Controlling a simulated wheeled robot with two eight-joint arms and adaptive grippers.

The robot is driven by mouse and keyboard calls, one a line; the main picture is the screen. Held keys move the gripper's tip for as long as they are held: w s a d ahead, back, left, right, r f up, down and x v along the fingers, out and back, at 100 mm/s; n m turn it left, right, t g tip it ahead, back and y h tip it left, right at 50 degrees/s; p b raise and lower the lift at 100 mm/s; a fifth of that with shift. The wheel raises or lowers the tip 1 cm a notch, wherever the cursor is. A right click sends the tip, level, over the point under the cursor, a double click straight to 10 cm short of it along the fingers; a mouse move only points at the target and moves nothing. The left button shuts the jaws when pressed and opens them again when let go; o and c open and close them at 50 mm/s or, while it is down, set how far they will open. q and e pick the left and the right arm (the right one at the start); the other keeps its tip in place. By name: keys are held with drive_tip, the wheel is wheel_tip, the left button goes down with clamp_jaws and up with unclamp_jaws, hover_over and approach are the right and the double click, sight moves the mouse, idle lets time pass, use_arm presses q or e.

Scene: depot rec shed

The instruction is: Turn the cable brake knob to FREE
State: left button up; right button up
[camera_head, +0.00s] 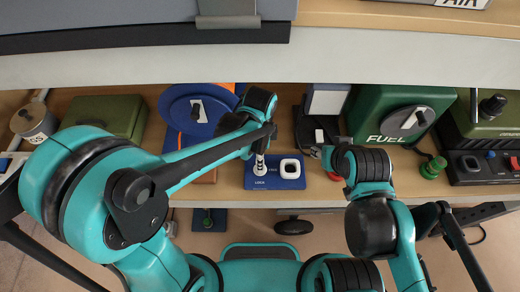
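No label reading cable brake is legible. A blue round disc (184,104) on the shelf at left carries a black knob with a white pointer (198,110); it may be the cable brake knob, but I cannot be sure. My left gripper (264,138) is right of the disc, above a blue plate (290,184) with a silver lever (260,165) and a white square part (290,168). Whether it touches the lever is unclear. My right gripper (325,150) is right of that plate, partly hidden by its own wrist. Finger openings do not show clearly.
A green FUEL box (375,105) with a grey dial (407,122) stands at right. An olive box (108,115) and a grey can (33,122) are at left. A pale ledge (400,60) runs above.

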use_arm(q)
wheel_tip(320, 180, down, 8)
drive_tip(key=shift+r+b, duration=0.2)
drive_tip(key=shift+b, duration=0.55)
drive_tip(key=c, duration=1.2)
